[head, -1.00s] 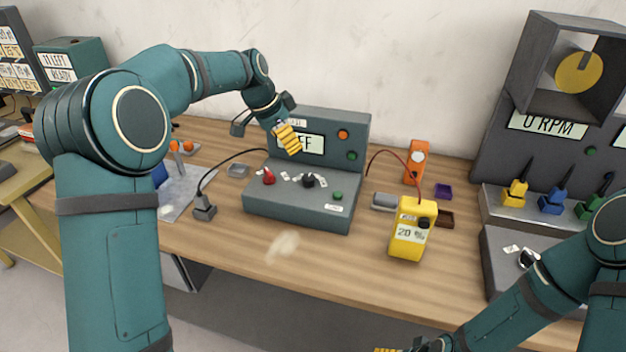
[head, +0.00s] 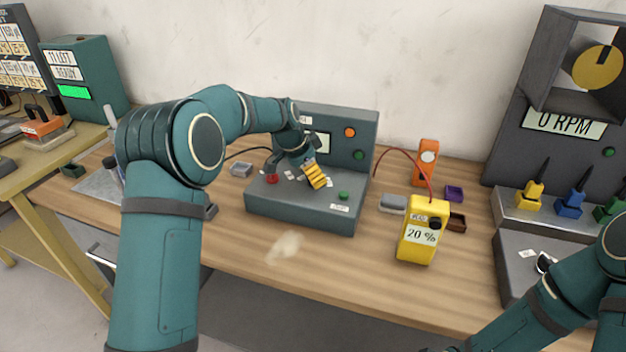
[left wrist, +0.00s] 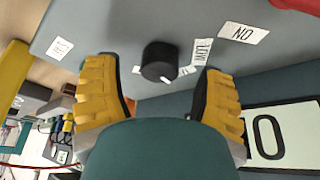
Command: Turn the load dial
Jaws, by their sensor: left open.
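A black round dial (left wrist: 160,62) with a white pointer line sits on the sloped grey console (head: 300,213), with small white labels around it. In the left wrist view it shows between my two yellow finger pads, with a visible gap to each; I cannot tell how far the fingertips are from it in depth. My left gripper (head: 317,178) is open and empty. In the head view it hangs over the console's sloped face and hides the dial. My right arm shows at lower right, but its fingers are out of the picture.
A red switch (head: 271,179) is left of my gripper; a green button (head: 343,196) is to its right. A display (head: 322,143) and an orange lamp (head: 350,132) are on the upright panel behind. A yellow meter (head: 422,232) reading 20 % stands right, with a red cable. Wood in front is mostly clear.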

